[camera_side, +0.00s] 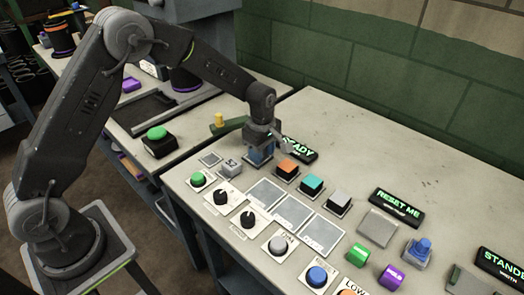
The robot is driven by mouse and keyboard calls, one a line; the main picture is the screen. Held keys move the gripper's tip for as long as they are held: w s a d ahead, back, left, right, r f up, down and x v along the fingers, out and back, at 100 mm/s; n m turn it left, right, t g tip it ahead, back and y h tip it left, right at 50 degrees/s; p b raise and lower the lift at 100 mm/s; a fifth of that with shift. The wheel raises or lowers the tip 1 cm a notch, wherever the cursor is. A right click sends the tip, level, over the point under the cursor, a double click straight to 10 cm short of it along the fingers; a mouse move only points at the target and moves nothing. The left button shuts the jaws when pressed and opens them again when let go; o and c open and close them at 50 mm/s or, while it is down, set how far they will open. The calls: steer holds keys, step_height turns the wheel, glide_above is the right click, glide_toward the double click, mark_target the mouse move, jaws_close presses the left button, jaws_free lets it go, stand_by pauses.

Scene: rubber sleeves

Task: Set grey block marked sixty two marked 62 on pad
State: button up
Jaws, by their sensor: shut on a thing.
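The small grey block marked 62 (231,167) sits at the left end of the table, beside a small grey tile (210,160). My gripper (261,148) is just right of and behind the block, low over the table. It is shut on a blue block (260,157), partly hidden by the jaws. I cannot tell whether the blue block touches the table. Bare grey pads lie in front: one (265,193), a second (292,212) and a third (321,232). Another grey pad (378,227) lies farther right.
Orange (287,168), teal (312,184) and grey (340,200) topped blocks stand right of my gripper. A READY sign (300,149) is close behind it. Knobs and buttons line the front edge. Green (360,254) and purple (391,276) blocks stand right. The table's back is clear.

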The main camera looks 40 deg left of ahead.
steer(key=shift+f, duration=0.15)
steer(key=o, duration=1)
steer(key=shift+c, duration=0.2)
